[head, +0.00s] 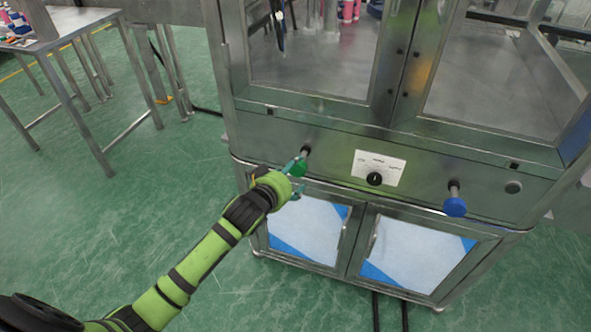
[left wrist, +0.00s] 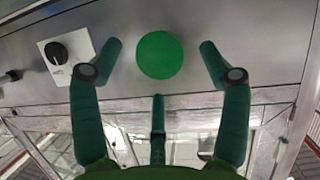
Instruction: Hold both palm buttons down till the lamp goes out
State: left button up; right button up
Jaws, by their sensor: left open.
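The green palm button (head: 299,169) sticks out on a stem from the left part of the machine's steel front panel. My left gripper (head: 297,180) is open right at this button. In the left wrist view the round green face (left wrist: 160,55) lies between the spread fingers of the open gripper (left wrist: 160,65), with a gap on both sides. I cannot tell whether anything touches it. The blue palm button (head: 455,207) is on the right of the panel, with nothing at it. A small dark round fitting (head: 513,187) is right of it; I cannot tell if it is the lamp. My right gripper is not in view.
A black rotary knob on a white plate (head: 380,168) is between the buttons; it also shows in the left wrist view (left wrist: 57,53). Glazed doors (head: 315,60) are above the panel and cabinet doors (head: 305,230) below. A steel table (head: 70,30) stands at the far left. Green floor in front is clear.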

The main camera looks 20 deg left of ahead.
aim_at(296, 170)
pick_arm(q)
jog(key=shift+x, duration=1.9)
jog(key=c, duration=1.2)
